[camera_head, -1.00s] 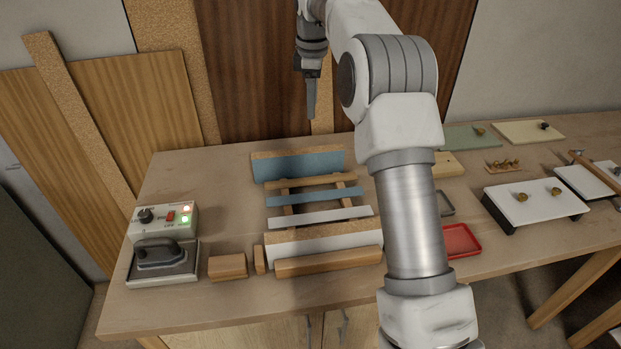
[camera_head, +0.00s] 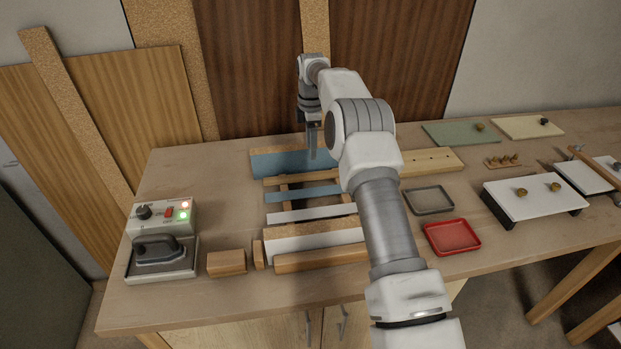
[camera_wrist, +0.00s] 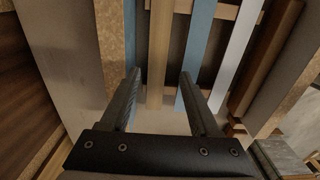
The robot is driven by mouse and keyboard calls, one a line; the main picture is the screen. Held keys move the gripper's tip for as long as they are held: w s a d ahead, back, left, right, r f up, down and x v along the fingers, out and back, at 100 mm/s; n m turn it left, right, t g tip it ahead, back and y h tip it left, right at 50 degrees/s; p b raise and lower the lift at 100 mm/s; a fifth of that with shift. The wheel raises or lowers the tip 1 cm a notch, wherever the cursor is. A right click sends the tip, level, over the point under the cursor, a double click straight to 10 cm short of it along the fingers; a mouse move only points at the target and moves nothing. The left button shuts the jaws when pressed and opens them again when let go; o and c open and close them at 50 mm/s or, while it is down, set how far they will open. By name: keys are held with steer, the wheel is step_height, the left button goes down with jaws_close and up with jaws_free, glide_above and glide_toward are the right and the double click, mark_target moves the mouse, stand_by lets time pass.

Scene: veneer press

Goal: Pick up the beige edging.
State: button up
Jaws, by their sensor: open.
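The beige edging, a narrow tan strip (camera_head: 285,181), lies between the blue-faced board and a thin blue strip on the workbench in the head view. It also shows as an upright tan band (camera_wrist: 157,55) in the wrist view. My gripper (camera_head: 312,155) points down over the back of the strips. It is open and empty. In the wrist view its fingertips (camera_wrist: 160,75) appear on either side of the beige edging, the right one overlapping the blue strip (camera_wrist: 193,50). My fingers look to be above the strips; the exact height is unclear. My arm hides the strips' right ends.
A red tray (camera_head: 452,237) and a grey tray (camera_head: 430,200) lie right of my arm.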

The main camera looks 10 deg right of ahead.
mark_target(311, 176)
step_height(311, 176, down, 9)
steer(key=shift+w+a+f+p, duration=0.1)
steer(key=shift+w+f+p, duration=0.05)
steer(key=shift+p, duration=0.5)
steer(key=c, duration=0.5)
